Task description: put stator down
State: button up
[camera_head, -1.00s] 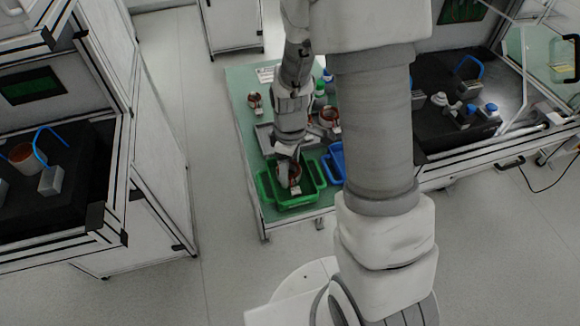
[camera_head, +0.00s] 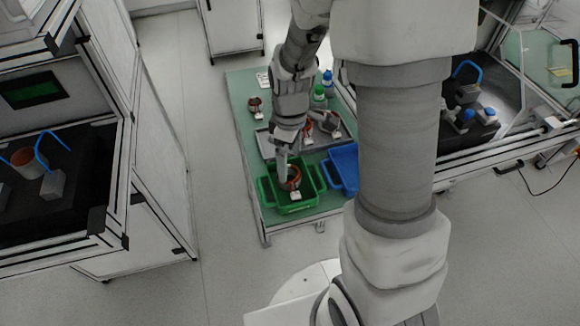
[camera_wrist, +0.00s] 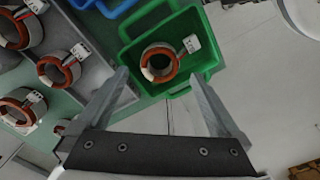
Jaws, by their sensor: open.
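A stator (camera_head: 292,180), a grey ring with copper-brown windings and a white tag, lies in the green bin (camera_head: 270,203). In the wrist view the stator (camera_wrist: 160,63) rests on the bin floor, and the green bin (camera_wrist: 205,52) shows around it. My gripper (camera_wrist: 165,92) is open and empty, its two fingers spread wide, with the stator seen beyond and between the tips. In the head view my gripper (camera_head: 283,165) is above the bin, at the left of the stator, apart from it as far as I can tell.
A grey tray (camera_head: 266,147) with more stators stands behind the green bin on the green table (camera_head: 240,100). A blue bin (camera_head: 343,168) is to its right. Another stator (camera_head: 254,104) and bottles (camera_head: 327,78) are farther back. Equipment benches flank the table.

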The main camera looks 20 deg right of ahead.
jog(key=s+r+m+t, duration=0.2)
jog(key=s+r+m, duration=0.1)
jog(key=r, duration=0.6)
jog(key=s+r+m+t, duration=0.1)
jog(key=s+r+m, duration=0.15)
jog(key=r, duration=0.65)
jog(key=s+r+m+t, duration=0.2)
jog(key=s+r+m, duration=0.2)
jog(key=s, duration=0.4)
jog(key=shift+s+r+m+t, duration=0.2)
jog(key=shift+r+m+t, duration=0.15)
jog(key=shift+m, duration=0.2)
